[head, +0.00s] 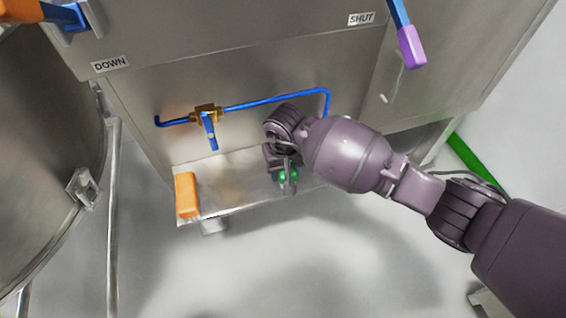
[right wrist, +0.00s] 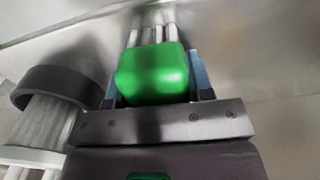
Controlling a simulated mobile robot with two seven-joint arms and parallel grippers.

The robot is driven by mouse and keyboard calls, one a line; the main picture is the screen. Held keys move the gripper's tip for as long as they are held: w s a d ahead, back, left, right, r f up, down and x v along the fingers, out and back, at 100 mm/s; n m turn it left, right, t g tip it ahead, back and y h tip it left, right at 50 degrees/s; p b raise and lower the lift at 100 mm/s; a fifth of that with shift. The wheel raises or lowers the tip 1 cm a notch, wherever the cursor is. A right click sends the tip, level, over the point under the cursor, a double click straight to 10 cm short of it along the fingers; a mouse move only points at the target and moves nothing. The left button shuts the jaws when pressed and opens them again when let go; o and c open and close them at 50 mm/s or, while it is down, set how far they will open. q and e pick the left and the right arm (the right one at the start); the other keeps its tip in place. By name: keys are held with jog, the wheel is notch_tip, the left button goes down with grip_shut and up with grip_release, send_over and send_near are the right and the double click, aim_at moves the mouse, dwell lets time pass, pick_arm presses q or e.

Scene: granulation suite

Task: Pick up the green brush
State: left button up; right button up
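The green brush (right wrist: 152,74) shows in the right wrist view as a rounded green block with pale rods or bristles beyond it. In the head view only small green patches of it (head: 282,180) show at my right gripper, low over the steel ledge. My right gripper (right wrist: 157,92) has a blue-grey finger on each side of the green block, with little or no visible gap. I cannot tell whether the fingers press on it. The brush's lower part is hidden. My left gripper is not in view.
An orange block (head: 187,194) stands at the left end of the steel ledge (head: 232,186). A blue pipe (head: 277,98) with a brass valve (head: 207,113) runs behind. A dark-banded object with pale bristles (right wrist: 60,85) is left of the gripper in the wrist view.

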jog(key=shift+c, duration=1.4)
jog(key=shift+r, duration=0.1)
notch_tip(320, 180, up, 9)
jog(key=p, duration=0.3)
jog(key=shift+w, duration=0.1)
jog(key=shift+r, duration=0.45)
jog(key=o, duration=0.4)
jog(key=c, duration=0.3)
jog(key=shift+f, duration=0.1)
